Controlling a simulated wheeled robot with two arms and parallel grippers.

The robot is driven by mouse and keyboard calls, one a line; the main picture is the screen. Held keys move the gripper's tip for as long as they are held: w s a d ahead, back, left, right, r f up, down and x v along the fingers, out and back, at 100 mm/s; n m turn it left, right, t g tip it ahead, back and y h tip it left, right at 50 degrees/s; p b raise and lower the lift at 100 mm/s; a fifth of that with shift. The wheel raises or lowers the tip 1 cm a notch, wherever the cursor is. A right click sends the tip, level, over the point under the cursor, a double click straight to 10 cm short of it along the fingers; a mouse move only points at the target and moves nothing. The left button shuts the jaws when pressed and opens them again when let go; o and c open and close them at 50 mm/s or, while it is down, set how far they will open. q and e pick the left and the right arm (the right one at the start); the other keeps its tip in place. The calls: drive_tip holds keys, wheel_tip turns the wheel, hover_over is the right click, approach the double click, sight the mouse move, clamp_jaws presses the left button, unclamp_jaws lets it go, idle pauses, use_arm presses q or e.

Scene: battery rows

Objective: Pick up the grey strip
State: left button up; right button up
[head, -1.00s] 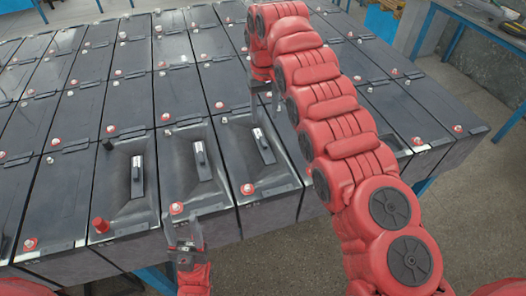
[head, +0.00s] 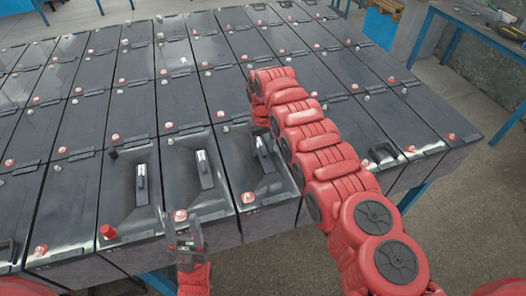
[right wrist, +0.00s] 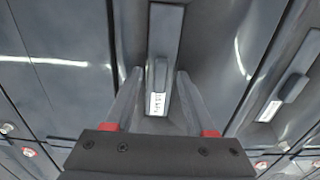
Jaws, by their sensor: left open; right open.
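Three narrow grey strips with white labels lie in recesses on the front row of dark batteries: a left strip (head: 141,180), a middle strip (head: 204,172) and a right strip (head: 264,155). My right gripper (head: 261,132) is at the far end of the right strip, pointing down. In the right wrist view its open fingers (right wrist: 160,78) stand on either side of a labelled strip (right wrist: 164,45), with gaps showing; whether they touch the surface I cannot tell. Another strip (right wrist: 284,95) shows there at the right. My left gripper (head: 186,243) is open and empty at the front edge.
Rows of dark batteries (head: 75,125) fill the table, with red and pale terminals sticking up. A black post (head: 112,153) and a red cap (head: 108,232) stand beside the left strip. Open floor (head: 460,220) lies right of the table.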

clamp_jaws()
idle(0.4)
drive_tip(key=shift+r, duration=0.2)
